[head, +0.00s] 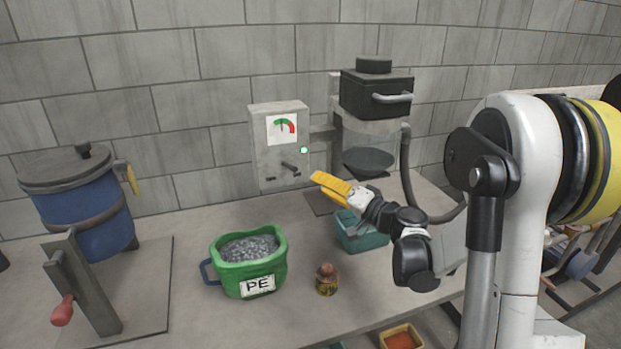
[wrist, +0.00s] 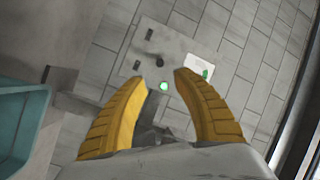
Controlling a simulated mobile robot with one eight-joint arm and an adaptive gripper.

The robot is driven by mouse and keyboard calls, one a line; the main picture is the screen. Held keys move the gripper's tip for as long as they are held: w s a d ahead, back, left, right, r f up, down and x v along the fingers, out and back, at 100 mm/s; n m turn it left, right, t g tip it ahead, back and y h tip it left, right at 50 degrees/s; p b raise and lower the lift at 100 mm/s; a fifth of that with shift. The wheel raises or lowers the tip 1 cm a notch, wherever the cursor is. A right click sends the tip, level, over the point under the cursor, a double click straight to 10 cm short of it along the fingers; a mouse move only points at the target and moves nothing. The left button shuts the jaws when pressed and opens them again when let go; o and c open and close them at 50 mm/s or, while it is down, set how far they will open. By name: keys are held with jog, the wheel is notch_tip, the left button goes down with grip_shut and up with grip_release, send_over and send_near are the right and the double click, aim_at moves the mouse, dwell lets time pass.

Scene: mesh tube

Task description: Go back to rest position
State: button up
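My gripper (head: 322,184) has yellow fingers and hangs above the table, in front of the grey control box. In the wrist view my gripper (wrist: 160,80) shows its two fingertips spread apart with nothing between them. The control box (head: 259,152) has a gauge, a lever and a lit green lamp. In the wrist view the control box (wrist: 182,62) and its green lamp lie beyond the fingers, apart from them. My arm is bent out over the table from the right.
A green PE bucket (head: 229,275) of grey granules, a small jar (head: 327,284) and a teal container (head: 351,240) stand on the table (head: 190,315). The black-topped machine (head: 347,95) is behind my gripper. A blue drum (head: 92,228) with a crank is at left. The air above the bucket is free.

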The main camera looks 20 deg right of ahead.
jog(key=shift+s+d, duration=0.15)
jog(key=shift+s, duration=0.15)
jog(key=s+a+n+g, duration=0.3)
jog(key=s+a+g, duration=0.1)
jog(key=s+a, duration=0.4)
jog(key=s+f+n+g+h, duration=0.1)
jog(key=s+f+g+h, duration=0.1)
jog(key=s, duration=0.9)
jog(key=s+f+n+g+h, duration=0.2)
jog(key=s+h, duration=0.3)
jog(key=s, duration=0.6)
jog(key=shift+s+a+f+g+h, duration=0.2)
jog(key=shift+a+f+g+h, duration=0.15)
jog(key=shift+g, duration=0.35)
